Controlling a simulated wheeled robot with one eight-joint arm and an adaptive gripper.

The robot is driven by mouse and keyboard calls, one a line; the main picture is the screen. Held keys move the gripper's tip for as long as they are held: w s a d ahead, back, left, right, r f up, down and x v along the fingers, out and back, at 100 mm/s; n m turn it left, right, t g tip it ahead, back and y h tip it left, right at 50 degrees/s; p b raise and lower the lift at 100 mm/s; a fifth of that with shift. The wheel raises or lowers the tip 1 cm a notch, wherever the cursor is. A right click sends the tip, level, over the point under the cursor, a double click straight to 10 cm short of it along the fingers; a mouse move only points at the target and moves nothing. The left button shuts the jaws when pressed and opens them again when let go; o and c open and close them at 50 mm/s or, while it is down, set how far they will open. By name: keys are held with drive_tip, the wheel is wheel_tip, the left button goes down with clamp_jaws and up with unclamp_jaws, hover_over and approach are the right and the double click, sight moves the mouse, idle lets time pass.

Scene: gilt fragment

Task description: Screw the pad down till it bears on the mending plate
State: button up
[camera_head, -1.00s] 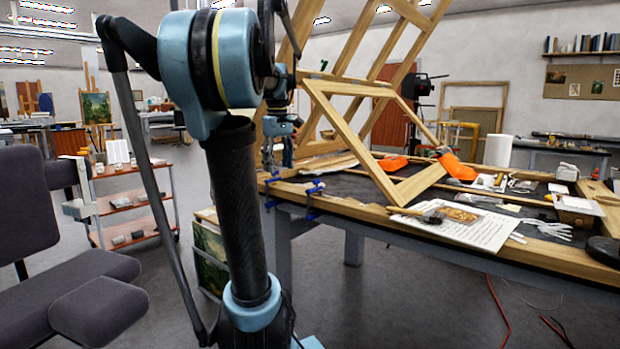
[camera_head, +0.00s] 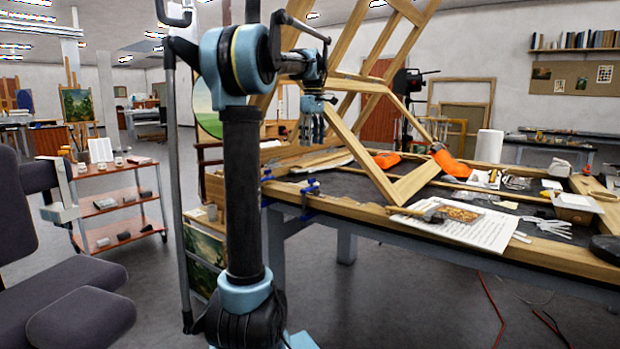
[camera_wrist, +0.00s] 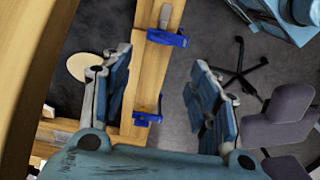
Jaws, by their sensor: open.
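Two blue clamps grip the table's wooden front edge: a left clamp (camera_head: 267,175) and a right clamp (camera_head: 311,190). The wrist view shows two blue clamps on a wooden bar, an upper clamp (camera_wrist: 167,38) and a lower clamp (camera_wrist: 147,117). My gripper (camera_wrist: 160,78) is open and empty, its fingers spread on either side of the bar and apart from the clamps. In the head view my gripper (camera_head: 312,128) hangs above the table edge, higher than the clamps. I cannot make out the pad or the mending plate.
A tilted wooden stretcher frame (camera_head: 378,175) stands on the table just right of my gripper. Orange cloths (camera_head: 452,163) and a printed sheet (camera_head: 470,229) lie farther right. An office chair (camera_head: 80,305) and a red-shelved cart (camera_head: 118,203) stand left. The floor between is free.

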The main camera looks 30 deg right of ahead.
sight(312, 182)
wheel_tip(312, 182, down, 14)
drive_tip(key=shift+a, duration=0.1)
idle(0.4)
drive_tip(key=c, duration=1.1)
